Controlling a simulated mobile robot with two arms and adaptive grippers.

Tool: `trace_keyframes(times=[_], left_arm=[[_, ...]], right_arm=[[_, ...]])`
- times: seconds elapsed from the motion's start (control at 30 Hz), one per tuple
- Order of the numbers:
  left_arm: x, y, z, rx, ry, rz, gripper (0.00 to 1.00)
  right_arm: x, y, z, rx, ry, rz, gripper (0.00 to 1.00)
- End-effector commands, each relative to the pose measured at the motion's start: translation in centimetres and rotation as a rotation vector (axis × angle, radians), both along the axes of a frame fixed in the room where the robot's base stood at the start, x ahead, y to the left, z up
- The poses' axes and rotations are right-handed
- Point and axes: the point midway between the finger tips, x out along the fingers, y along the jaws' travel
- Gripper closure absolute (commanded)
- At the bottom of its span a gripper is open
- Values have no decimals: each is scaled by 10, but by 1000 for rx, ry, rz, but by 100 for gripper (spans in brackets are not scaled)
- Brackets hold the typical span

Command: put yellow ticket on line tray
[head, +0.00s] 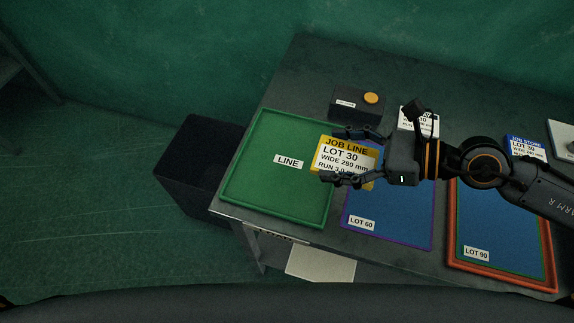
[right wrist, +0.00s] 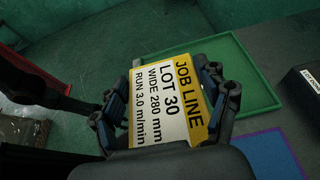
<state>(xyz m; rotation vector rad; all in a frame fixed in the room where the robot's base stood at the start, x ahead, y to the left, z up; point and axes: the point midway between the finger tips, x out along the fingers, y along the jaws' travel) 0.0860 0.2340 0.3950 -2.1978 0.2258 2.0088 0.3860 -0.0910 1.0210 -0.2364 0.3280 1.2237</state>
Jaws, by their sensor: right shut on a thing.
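The yellow ticket (head: 346,155), printed JOB LINE, LOT 30, is held between the fingers of my right gripper (head: 352,158). It also shows in the right wrist view (right wrist: 172,103), with the fingers of the right gripper (right wrist: 168,108) closed on its two sides. The green line tray (head: 272,203), labelled LINE, lies at the left end of the table and looks empty. In the head view the ticket overlaps the tray's right rim. The ticket appears raised above the surface. My left gripper is in neither view.
A blue LOT 60 tray (head: 390,227) and an orange-rimmed LOT 90 tray (head: 500,272) lie to the right. A dark box with an orange button (head: 371,98) stands behind. A white ticket (head: 418,118) and a blue-headed ticket (head: 525,148) are further right. A black bin (head: 190,165) stands left of the table.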

Motion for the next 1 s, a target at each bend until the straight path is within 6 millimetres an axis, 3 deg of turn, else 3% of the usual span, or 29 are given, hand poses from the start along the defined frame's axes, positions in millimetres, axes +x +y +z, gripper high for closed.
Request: trace_keyframes(times=[0.1, 0.27, 0.63, 0.8, 1.0], left_arm=[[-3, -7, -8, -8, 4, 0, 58], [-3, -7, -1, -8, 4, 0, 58], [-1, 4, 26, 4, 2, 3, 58], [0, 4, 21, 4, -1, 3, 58], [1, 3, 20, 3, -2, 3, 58]], right_arm=[[-3, 2, -9, -8, 2, 13, 57], [3, 12, -13, -6, 6, 18, 57], [63, 72, -51, -8, 8, 20, 57], [81, 89, -88, -9, 10, 17, 57], [91, 97, -104, -10, 8, 18, 57]])
